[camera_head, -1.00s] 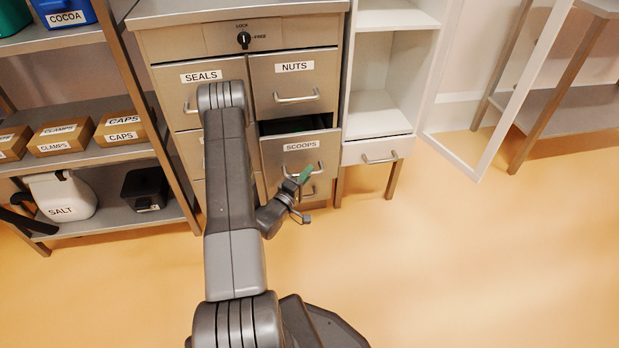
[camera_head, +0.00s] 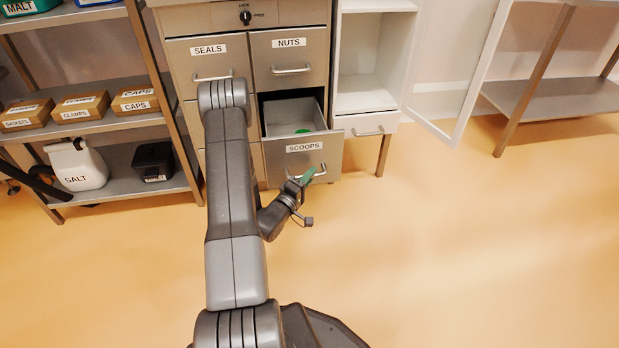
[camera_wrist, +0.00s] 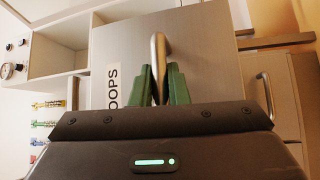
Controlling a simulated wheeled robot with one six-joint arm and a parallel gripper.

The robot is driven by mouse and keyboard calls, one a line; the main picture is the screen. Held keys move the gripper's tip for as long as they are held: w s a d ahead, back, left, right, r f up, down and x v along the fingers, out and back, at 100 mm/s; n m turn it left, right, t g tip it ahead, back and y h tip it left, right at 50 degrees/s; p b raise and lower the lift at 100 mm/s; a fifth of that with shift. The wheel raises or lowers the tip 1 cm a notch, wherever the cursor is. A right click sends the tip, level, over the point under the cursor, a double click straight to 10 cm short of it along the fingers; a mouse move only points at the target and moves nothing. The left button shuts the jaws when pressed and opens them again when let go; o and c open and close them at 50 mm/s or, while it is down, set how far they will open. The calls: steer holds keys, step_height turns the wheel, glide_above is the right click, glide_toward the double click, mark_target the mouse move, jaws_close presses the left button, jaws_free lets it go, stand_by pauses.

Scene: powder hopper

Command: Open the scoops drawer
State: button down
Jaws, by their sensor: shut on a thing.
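The scoops drawer (camera_head: 272,158) stands pulled out of the metal cabinet, its label facing me. My gripper (camera_head: 307,176) is at the drawer's handle, at the front panel below the label. In the wrist view the green fingers of my gripper (camera_wrist: 161,86) stand on either side of the metal handle (camera_wrist: 159,62) and are shut on it.
The seals drawer (camera_head: 196,62) and nuts drawer (camera_head: 291,62) above are shut. A lock knob (camera_head: 246,17) sits above them. A white cabinet (camera_head: 375,60) with an open door (camera_head: 458,75) stands to the right. A shelf (camera_head: 128,188) with boxes is at left. The floor in front is clear.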

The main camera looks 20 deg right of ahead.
stand_by(0.3)
steer(key=c, duration=1.4)
jaws_free()
steer(key=p+v, duration=0.2)
steer(key=v, duration=1.2)
steer(key=shift+p, duration=0.4)
steer(key=shift+d, duration=0.1)
steer(key=b+x, duration=0.2)
steer(key=x, duration=1.1)
steer(key=shift+w+d+b, duration=0.25)
steer(key=shift+d+b, duration=0.1)
steer(key=shift+b, duration=0.05)
steer(key=shift+s, duration=0.1)
